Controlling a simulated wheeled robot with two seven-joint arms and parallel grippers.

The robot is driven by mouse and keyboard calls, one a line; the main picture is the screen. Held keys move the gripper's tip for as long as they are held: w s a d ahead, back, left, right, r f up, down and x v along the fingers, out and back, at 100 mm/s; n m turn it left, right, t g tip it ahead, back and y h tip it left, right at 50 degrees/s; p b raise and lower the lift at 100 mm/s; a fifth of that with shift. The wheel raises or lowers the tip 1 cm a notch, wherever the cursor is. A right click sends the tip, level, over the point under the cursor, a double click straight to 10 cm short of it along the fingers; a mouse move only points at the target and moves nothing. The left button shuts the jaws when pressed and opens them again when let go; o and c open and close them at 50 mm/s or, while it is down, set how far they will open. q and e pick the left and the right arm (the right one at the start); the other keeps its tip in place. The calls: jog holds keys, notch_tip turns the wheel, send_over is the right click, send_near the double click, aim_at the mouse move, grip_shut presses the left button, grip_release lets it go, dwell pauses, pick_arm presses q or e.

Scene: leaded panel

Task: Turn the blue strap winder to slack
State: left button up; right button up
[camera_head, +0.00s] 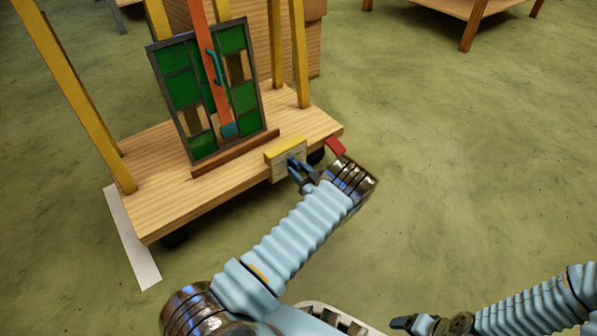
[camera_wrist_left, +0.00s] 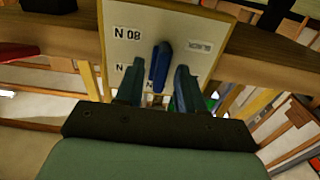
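The blue strap winder (camera_wrist_left: 160,66) is a narrow blue handle in front of a pale plate (camera_wrist_left: 120,22) with labels, one reading "N 08". In the head view the plate (camera_head: 284,160) has a yellow top and sits at the cart's front edge. My left gripper (camera_head: 298,171) is at the plate; its fingers mostly hide the winder there. In the left wrist view the open fingers (camera_wrist_left: 157,85) stand either side of the winder, with a gap at the left; contact at the right is unclear. My right gripper (camera_head: 412,323) is low at the right, far from the cart, its opening unclear.
A green leaded panel (camera_head: 180,88) stands upright on the wooden cart (camera_head: 160,195), with an orange strap (camera_head: 206,62) down its front. Yellow posts (camera_head: 75,90) rise from the cart. A red tab (camera_head: 335,146) is beside my left wrist.

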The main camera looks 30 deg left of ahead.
pick_arm(q)
jog(key=shift+a, duration=0.2)
jog(key=shift+c, duration=0.3)
grip_shut()
